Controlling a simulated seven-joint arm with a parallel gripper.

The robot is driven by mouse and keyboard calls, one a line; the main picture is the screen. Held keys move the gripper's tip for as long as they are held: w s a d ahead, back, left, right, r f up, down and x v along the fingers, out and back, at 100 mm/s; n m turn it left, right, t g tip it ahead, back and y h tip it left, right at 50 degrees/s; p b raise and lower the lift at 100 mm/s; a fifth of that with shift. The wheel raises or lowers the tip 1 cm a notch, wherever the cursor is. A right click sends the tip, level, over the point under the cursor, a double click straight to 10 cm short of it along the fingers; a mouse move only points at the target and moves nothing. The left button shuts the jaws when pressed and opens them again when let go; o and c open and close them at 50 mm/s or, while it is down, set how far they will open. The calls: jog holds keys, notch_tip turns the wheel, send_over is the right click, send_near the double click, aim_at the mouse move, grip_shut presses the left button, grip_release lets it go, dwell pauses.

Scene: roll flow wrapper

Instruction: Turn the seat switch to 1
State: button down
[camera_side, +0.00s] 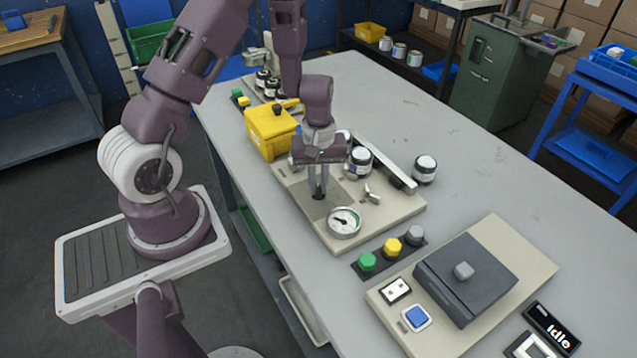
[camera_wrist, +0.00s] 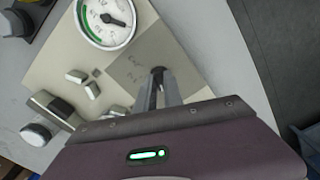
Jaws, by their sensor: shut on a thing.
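My gripper (camera_side: 318,195) points down over a darker square patch (camera_side: 331,207) on the beige panel (camera_side: 385,213). Its two narrow fingers are shut on a small dark knob, which looks like the seat switch (camera_wrist: 157,70) in the wrist view. The fingertips cover most of the knob, so its pointing direction cannot be told. Small marks stand beside it on the patch but are too blurred to read. In the wrist view my gripper (camera_wrist: 162,82) reaches up from the lower edge to this knob.
A round gauge (camera_side: 344,222) stands near the knob. Small metal levers (camera_side: 372,193), a white-lidded jar (camera_side: 361,162) and a yellow box (camera_side: 271,132) are close by. Coloured buttons (camera_side: 393,247) and a dark lidded unit (camera_side: 466,278) stand in front.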

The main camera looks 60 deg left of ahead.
aim_at(318, 188)
jog(key=shift+n, duration=0.7)
jog(key=c, duration=1.5)
grip_release()
jog(key=shift+o, duration=0.2)
jog(key=shift+r, duration=0.1)
notch_tip(318, 188, up, 7)
